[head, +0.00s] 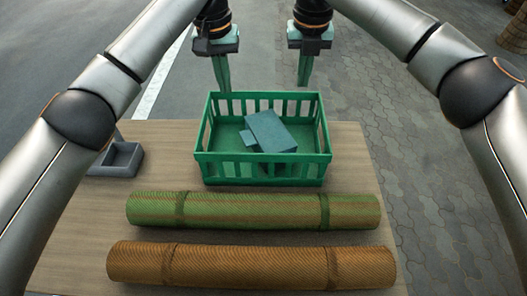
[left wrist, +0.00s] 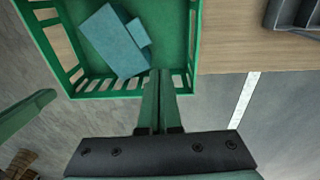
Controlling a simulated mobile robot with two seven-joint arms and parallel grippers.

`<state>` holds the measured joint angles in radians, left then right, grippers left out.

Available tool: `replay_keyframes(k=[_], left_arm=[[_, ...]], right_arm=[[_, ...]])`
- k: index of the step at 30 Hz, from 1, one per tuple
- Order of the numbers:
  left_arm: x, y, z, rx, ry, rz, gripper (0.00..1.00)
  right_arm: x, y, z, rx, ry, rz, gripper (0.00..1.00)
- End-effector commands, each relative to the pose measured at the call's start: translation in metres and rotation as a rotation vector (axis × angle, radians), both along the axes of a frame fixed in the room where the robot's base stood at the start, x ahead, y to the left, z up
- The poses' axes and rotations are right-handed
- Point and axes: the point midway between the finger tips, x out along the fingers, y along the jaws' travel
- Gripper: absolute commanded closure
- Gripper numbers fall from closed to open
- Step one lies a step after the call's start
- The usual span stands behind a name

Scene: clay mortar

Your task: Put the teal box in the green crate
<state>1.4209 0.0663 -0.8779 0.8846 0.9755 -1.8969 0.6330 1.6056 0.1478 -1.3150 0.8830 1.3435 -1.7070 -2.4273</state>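The teal box (head: 272,130), a block with a small piece sticking out of one side, is inside the green crate (head: 262,172). It sits at an angle to the walls; I cannot tell whether it lies flat on the floor. The box (left wrist: 115,42) and the crate (left wrist: 194,20) also show in the left wrist view. My left gripper (head: 224,90) is beyond the crate's far left rim, fingers together and empty. My right gripper (head: 303,83) is beyond the far right rim, empty, its fingers seeming together. Neither touches the box.
A green roll (head: 250,211) and a brown roll (head: 250,267) lie across the table (head: 349,165) on the near side of the crate. A small grey tray (head: 117,160) stands at the left edge. The table's right side is bare.

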Motion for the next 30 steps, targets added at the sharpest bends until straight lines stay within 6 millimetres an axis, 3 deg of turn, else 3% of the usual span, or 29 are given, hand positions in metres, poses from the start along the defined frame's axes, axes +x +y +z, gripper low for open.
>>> replay_keyframes(k=[1,8,12,20,30], left_arm=[[0.0001,0.0037,0.0000,-0.006,0.001,0.000,0.97],[-0.0003,0.0074,0.0005,-0.016,0.004,-0.006,0.71],[-0.0003,0.0073,0.0005,-0.016,0.004,-0.005,0.70],[-0.0002,0.0072,0.0005,-0.015,0.003,-0.005,0.70],[-0.0002,0.0073,0.0080,-0.016,0.001,-0.005,0.70]], right_arm=[[0.0019,-0.0049,0.0020,-0.002,-0.009,-0.002,1.00],[0.0042,-0.0100,0.0039,-0.003,-0.021,-0.002,1.00],[0.0041,-0.0099,0.0039,-0.003,-0.021,-0.002,0.98],[0.0041,-0.0098,0.0038,-0.003,-0.020,-0.003,0.70],[0.0040,-0.0098,0.0038,-0.003,-0.020,-0.003,0.70]])
